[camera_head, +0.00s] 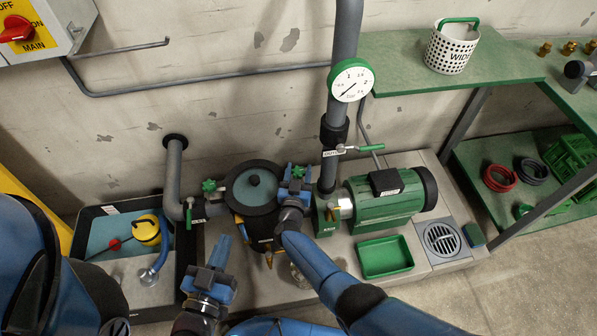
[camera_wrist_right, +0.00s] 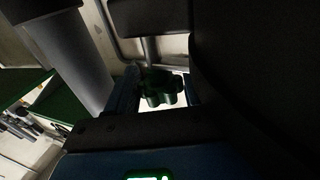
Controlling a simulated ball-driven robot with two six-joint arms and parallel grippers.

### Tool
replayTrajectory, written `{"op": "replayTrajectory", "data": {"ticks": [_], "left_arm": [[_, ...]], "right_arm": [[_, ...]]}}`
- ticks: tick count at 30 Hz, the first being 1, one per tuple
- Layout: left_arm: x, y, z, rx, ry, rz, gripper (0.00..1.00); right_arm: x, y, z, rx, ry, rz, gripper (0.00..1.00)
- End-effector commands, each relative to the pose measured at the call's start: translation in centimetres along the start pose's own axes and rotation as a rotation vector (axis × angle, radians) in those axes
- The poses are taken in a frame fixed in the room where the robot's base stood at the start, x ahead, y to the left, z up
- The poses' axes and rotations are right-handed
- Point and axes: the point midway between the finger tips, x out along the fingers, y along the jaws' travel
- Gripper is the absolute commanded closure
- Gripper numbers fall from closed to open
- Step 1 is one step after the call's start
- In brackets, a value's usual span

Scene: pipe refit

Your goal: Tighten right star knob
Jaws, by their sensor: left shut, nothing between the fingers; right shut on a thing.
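The right star knob (camera_wrist_right: 162,88) is dark green and lobed, and sits between the fingers of my right gripper (camera_wrist_right: 155,90) in the right wrist view. In the head view my right gripper (camera_head: 297,178) is at the right edge of the round dark lid (camera_head: 252,187), and a little green of the knob shows between its blue fingers. A second green star knob (camera_head: 209,186) stands at the lid's left edge. My left gripper (camera_head: 221,252) is shut and empty, in front of the pot and to its left, apart from it.
A green pump motor (camera_head: 383,205) and a grey vertical pipe with a gauge (camera_head: 351,81) stand just right of the pot. A green tray (camera_head: 385,256) lies in front of the motor. A tub with a yellow float (camera_head: 149,231) is at the left. A perforated bucket (camera_head: 451,50) stands on the shelf.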

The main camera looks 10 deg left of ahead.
Motion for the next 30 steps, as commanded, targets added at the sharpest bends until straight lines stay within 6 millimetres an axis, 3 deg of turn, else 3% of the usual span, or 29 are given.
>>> {"op": "replayTrajectory", "data": {"ticks": [16,17,30], "left_arm": [[0.00,0.00,0.05,0.000,0.000,0.000,1.00],[0.00,0.00,0.05,0.000,0.000,0.000,1.00],[-0.01,0.00,-0.39,0.000,0.000,0.000,1.00]], "right_arm": [[0.00,-0.06,-0.11,-0.001,0.000,0.025,0.78],[0.00,-0.06,-0.11,-0.001,0.000,0.025,0.43],[-0.67,-0.06,-0.11,-0.003,-0.002,0.023,0.40]]}}
